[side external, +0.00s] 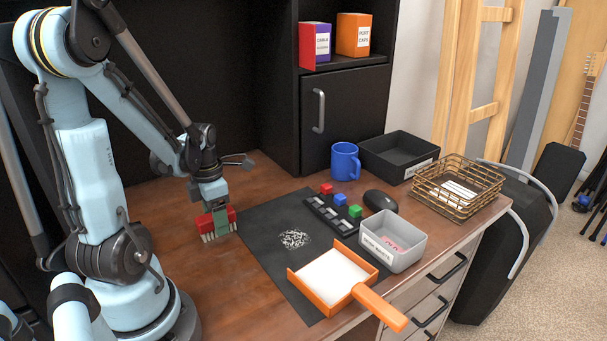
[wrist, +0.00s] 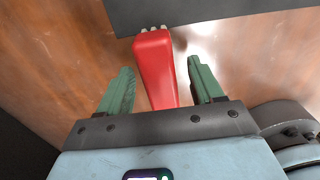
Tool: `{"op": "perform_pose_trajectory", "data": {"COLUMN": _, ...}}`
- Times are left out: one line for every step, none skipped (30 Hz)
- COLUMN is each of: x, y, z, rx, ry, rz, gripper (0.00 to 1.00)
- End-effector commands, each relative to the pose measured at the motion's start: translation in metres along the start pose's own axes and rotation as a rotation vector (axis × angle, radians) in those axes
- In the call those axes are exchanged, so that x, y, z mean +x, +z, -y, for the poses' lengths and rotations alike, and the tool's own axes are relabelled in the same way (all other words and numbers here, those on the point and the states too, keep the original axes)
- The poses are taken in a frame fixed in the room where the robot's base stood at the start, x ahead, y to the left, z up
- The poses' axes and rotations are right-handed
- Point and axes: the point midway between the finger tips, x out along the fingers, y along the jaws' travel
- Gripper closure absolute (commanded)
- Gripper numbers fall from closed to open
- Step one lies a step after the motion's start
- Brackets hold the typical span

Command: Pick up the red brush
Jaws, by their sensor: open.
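The red brush (side external: 231,214) stands on the wooden desk with pale bristles at its bottom, near the left edge of the dark mat. In the wrist view the red brush (wrist: 154,68) lies between the two green fingers, with pale bristle ends at its far tip. My gripper (side external: 216,212) is down at the brush, and its green finger hides part of the red body. In the wrist view my gripper (wrist: 160,85) is open, with a visible gap between each finger and the brush.
An orange dustpan (side external: 328,278) and a dark mat (side external: 262,250) with a patch of white bits lie to the right. A grey bin (side external: 392,240), blue mug (side external: 345,161), black tray (side external: 398,155) and wire basket (side external: 457,186) stand farther right. Desk around the brush is clear.

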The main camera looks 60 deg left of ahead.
Motion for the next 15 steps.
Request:
{"op": "perform_pose_trajectory", "data": {"x": 0.0017, "y": 0.0, "z": 0.0, "rx": 0.0, "ry": 0.0, "rz": 0.0, "gripper": 0.34}}
{"op": "perform_pose_trajectory", "data": {"x": 0.0022, "y": 0.0, "z": 0.0001, "rx": 0.0, "ry": 0.0, "rz": 0.0, "gripper": 0.34}}
{"op": "perform_pose_trajectory", "data": {"x": 0.0026, "y": 0.0, "z": 0.0001, "rx": 0.0, "ry": 0.0, "rz": 0.0, "gripper": 0.34}}
{"op": "perform_pose_trajectory", "data": {"x": 0.0027, "y": 0.0, "z": 0.0001, "rx": 0.0, "ry": 0.0, "rz": 0.0, "gripper": 0.34}}
{"op": "perform_pose_trajectory", "data": {"x": 0.0027, "y": 0.0, "z": 0.0002, "rx": 0.0, "ry": 0.0, "rz": 0.0, "gripper": 0.34}}
{"op": "perform_pose_trajectory", "data": {"x": 0.0027, "y": 0.0, "z": 0.0002, "rx": 0.0, "ry": 0.0, "rz": 0.0, "gripper": 0.34}}
{"op": "perform_pose_trajectory", "data": {"x": 0.0026, "y": -0.0001, "z": 0.0002, "rx": 0.0, "ry": 0.0, "rz": 0.0, "gripper": 0.34}}
{"op": "perform_pose_trajectory", "data": {"x": 0.0026, "y": -0.0001, "z": 0.0002, "rx": 0.0, "ry": 0.0, "rz": 0.0, "gripper": 0.34}}
{"op": "perform_pose_trajectory", "data": {"x": 0.0026, "y": -0.0001, "z": 0.0002, "rx": 0.0, "ry": 0.0, "rz": 0.0, "gripper": 0.34}}
{"op": "perform_pose_trajectory", "data": {"x": 0.0025, "y": -0.0001, "z": 0.0002, "rx": 0.0, "ry": 0.0, "rz": 0.0, "gripper": 0.39}}
{"op": "perform_pose_trajectory", "data": {"x": 0.0025, "y": -0.0001, "z": 0.0002, "rx": 0.0, "ry": 0.0, "rz": 0.0, "gripper": 0.43}}
{"op": "perform_pose_trajectory", "data": {"x": 0.0025, "y": -0.0001, "z": 0.0002, "rx": 0.0, "ry": 0.0, "rz": 0.0, "gripper": 0.49}}
{"op": "perform_pose_trajectory", "data": {"x": 0.0025, "y": -0.0001, "z": 0.0002, "rx": 0.0, "ry": 0.0, "rz": 0.0, "gripper": 0.54}}
{"op": "perform_pose_trajectory", "data": {"x": 0.0025, "y": -0.0001, "z": 0.0002, "rx": 0.0, "ry": 0.0, "rz": 0.0, "gripper": 0.59}}
{"op": "perform_pose_trajectory", "data": {"x": 0.0024, "y": -0.0001, "z": 0.0002, "rx": 0.0, "ry": 0.0, "rz": 0.0, "gripper": 0.65}}
